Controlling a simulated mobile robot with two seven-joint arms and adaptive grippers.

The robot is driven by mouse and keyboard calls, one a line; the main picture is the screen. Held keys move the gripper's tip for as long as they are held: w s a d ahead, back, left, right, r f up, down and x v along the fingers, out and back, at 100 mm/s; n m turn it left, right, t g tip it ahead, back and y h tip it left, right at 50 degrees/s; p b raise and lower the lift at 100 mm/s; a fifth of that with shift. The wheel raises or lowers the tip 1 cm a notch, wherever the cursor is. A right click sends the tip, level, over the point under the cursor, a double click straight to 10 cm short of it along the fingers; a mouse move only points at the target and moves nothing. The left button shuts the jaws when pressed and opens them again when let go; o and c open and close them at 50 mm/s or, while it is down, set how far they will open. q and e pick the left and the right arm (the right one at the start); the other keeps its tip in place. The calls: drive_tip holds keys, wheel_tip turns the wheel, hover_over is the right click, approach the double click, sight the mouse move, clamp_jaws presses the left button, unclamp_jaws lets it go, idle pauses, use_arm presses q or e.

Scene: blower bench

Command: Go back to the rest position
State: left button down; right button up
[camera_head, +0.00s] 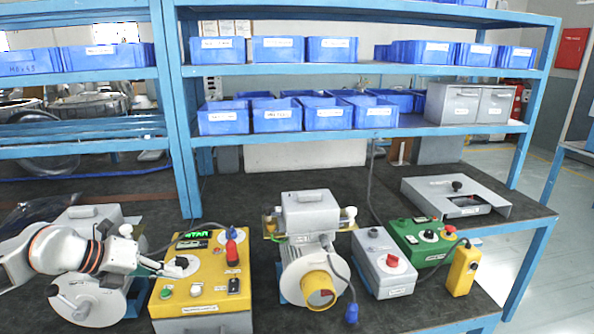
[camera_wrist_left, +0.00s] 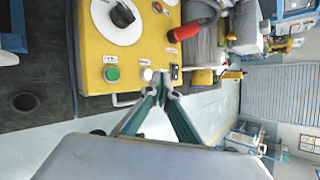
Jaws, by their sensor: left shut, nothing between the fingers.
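My left arm comes in from the left in the head view. My left gripper (camera_head: 181,268) is shut and empty, over the yellow control box (camera_head: 235,287) beside its white dial plate. In the left wrist view the fingertips (camera_wrist_left: 168,83) meet in front of the yellow box (camera_wrist_left: 92,45), near its white button (camera_wrist_left: 146,74) and black switch. A green button (camera_wrist_left: 111,73) and a black knob (camera_wrist_left: 122,14) on a white disc show there too. I cannot tell whether the fingers touch the box. My right gripper is in neither view.
A grey blower (camera_head: 310,212) with a yellow-rimmed port stands right of the yellow box. Grey (camera_head: 384,284) and green (camera_head: 419,232) control boxes and a yellow pendant (camera_head: 462,271) stand farther right. Blue shelving (camera_head: 345,71) with bins rises behind.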

use_arm(q)
drive_tip(key=s+d+f+n+t+h, duration=0.2)
drive_tip(key=s+d+n+h, duration=0.15)
drive_tip(key=d, duration=0.75)
drive_tip(key=s+d+f+n+t+h, duration=0.15)
drive_tip(key=d+n+h, duration=0.35)
drive_tip(key=d, duration=0.5)
drive_tip(key=s+a+f+n+y, duration=0.2)
drive_tip(key=s+f+n+y, duration=0.2)
drive_tip(key=f, duration=0.5)
drive_tip(key=s+a+f+n+y, duration=0.3)
drive_tip(key=s+f+n+y, duration=0.1)
drive_tip(key=s+f+n, duration=0.4)
drive_tip(key=s+a+f+n+y, duration=0.2)
drive_tip(key=s+f+n+y, duration=0.2)
drive_tip(key=f+n, duration=0.5)
drive_tip(key=shift+s+a+f, duration=0.3)
drive_tip(key=shift+s+f, duration=0.35)
drive_tip(key=shift+s, duration=0.45)
